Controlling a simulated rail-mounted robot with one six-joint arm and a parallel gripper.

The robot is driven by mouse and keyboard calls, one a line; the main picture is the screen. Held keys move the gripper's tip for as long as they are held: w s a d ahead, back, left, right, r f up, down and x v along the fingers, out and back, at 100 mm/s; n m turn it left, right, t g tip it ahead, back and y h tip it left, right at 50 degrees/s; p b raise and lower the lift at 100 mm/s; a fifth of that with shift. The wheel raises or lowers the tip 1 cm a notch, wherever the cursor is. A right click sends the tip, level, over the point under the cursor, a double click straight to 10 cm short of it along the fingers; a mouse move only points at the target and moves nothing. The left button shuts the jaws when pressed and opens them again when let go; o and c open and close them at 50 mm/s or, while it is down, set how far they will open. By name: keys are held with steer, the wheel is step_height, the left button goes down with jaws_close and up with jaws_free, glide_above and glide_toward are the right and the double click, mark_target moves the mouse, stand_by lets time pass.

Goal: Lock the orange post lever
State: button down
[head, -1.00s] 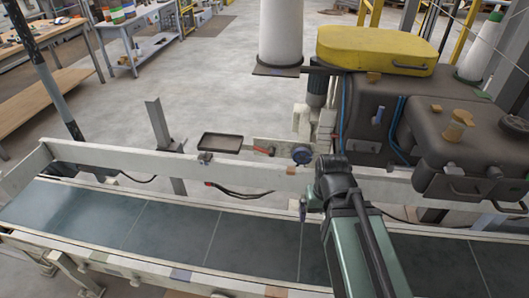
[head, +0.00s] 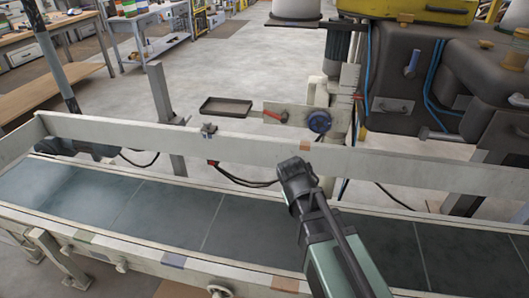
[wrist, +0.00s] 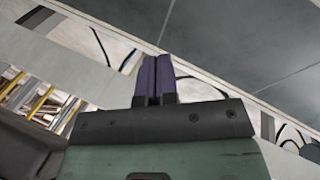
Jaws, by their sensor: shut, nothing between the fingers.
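An orange-red lever (head: 274,116) lies slightly slanted on a pale plate (head: 288,120) beside the upright post, beyond the conveyor's far side rail. A round blue knob (head: 319,121) sits at the plate's right end. My gripper's two purple fingers (wrist: 156,79) are together and empty in the wrist view. In the head view my dark wrist is over the belt, in front of the rail and apart from the lever; it hides the fingers. The lever cannot be made out in the wrist view.
The pale far side rail (head: 240,146) runs between my arm and the lever plate. A small dark tray (head: 226,106) stands left of the plate. The conveyor belt (head: 160,212) is clear on the left.

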steer(key=w+a+f+n+t+h+b, duration=0.35)
steer(key=w+f+b, duration=0.2)
steer(key=b, duration=0.25)
steer(key=w+a+f+n+t+h+b, duration=0.2)
steer(key=w+f+n+t+h+b, duration=0.15)
steer(key=w+b, duration=0.4)
steer(key=w+a+r+n+t+b, duration=0.3)
steer(key=w+a+r+n+t, duration=0.3)
steer(key=a+r+n+t, duration=0.5)
steer(key=a+n+t, duration=0.1)
steer(key=n+t, duration=0.1)
steer(key=n, duration=0.3)
steer(key=shift+w+a+t+y+b, duration=0.2)
steer(key=shift+a+t+y+b, duration=0.1)
steer(key=shift+y+b, duration=0.1)
steer(key=shift+d+r, duration=0.1)
